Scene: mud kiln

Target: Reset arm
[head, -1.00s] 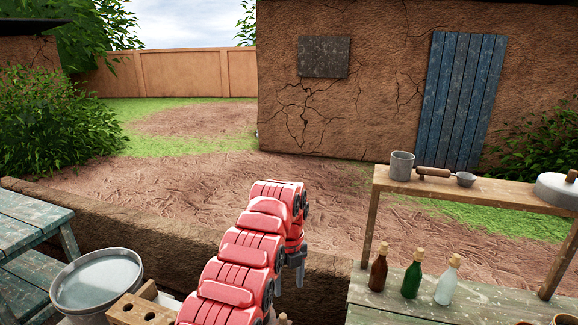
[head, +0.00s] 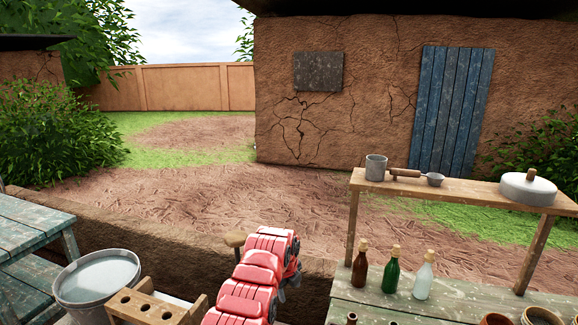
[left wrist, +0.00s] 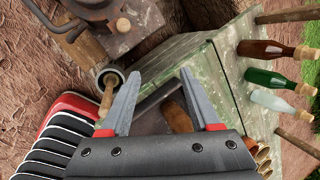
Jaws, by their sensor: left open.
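My red left arm reaches up from the bottom middle of the head view. Its gripper (head: 283,292) hangs at the arm's far end, mostly hidden by the wrist. In the left wrist view the two grey fingers of this gripper (left wrist: 160,75) are spread apart with nothing between them. Beyond them lie a green worn table (left wrist: 190,62) and part of a brown rounded object (left wrist: 176,117). My right gripper is not in view.
Brown, green and clear bottles (head: 391,270) stand on the green table at right, below a wooden shelf (head: 460,190) with a cup, ladle and lidded pot. A metal bucket (head: 98,278) and wooden rack (head: 150,305) stand left of my arm. Open ground lies beyond the low wall.

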